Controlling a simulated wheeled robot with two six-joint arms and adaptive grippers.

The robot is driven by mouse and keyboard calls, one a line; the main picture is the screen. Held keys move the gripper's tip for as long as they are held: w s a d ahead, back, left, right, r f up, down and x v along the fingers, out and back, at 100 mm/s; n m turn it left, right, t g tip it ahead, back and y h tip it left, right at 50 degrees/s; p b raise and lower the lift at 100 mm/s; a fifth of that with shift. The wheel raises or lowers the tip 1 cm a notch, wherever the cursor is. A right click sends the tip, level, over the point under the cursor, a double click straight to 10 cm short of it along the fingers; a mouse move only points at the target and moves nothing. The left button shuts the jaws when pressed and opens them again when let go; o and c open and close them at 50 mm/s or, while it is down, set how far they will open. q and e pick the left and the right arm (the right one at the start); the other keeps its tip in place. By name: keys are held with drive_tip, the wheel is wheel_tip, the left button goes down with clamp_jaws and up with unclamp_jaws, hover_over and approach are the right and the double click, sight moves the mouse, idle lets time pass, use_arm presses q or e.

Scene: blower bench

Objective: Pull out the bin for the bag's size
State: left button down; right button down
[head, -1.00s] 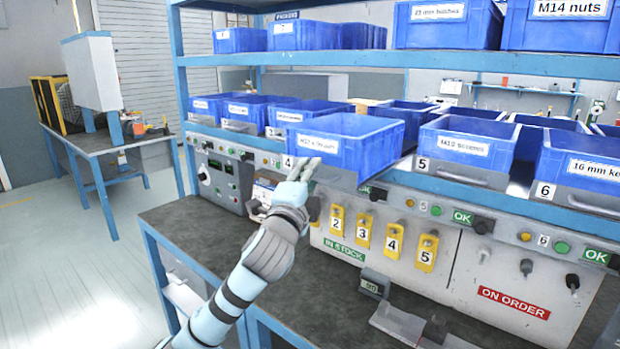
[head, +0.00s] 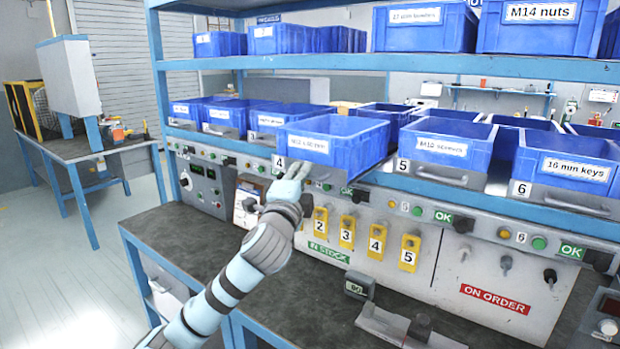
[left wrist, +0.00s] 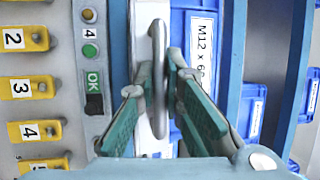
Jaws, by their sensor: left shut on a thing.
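The blue bin (head: 365,149) on the bench shelf carries a tag 4 and a label that starts with M12. It stands out past the front line of its neighbours. In the left wrist view its label reads M12 x 60 (left wrist: 201,50), cut off by my finger. My left gripper (head: 293,179) is at this bin's front. In the left wrist view the gripper (left wrist: 157,88) is shut on the grey bar handle (left wrist: 157,40), one finger on each side. I cannot make out a bag. My right gripper is out of view.
Bin 5 (head: 452,127) and the 16 mm keys bin (head: 566,146) stand to the right. More bins sit at the left and on the upper shelf (head: 420,63).

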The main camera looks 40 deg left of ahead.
use_arm(q)
drive_tip(key=c, duration=1.7)
unclamp_jaws()
drive_tip(key=v, duration=0.7)
drive_tip(key=shift+s+d, duration=0.15)
drive_tip(key=shift+s, duration=0.1)
drive_tip(key=shift+w+f, duration=0.1)
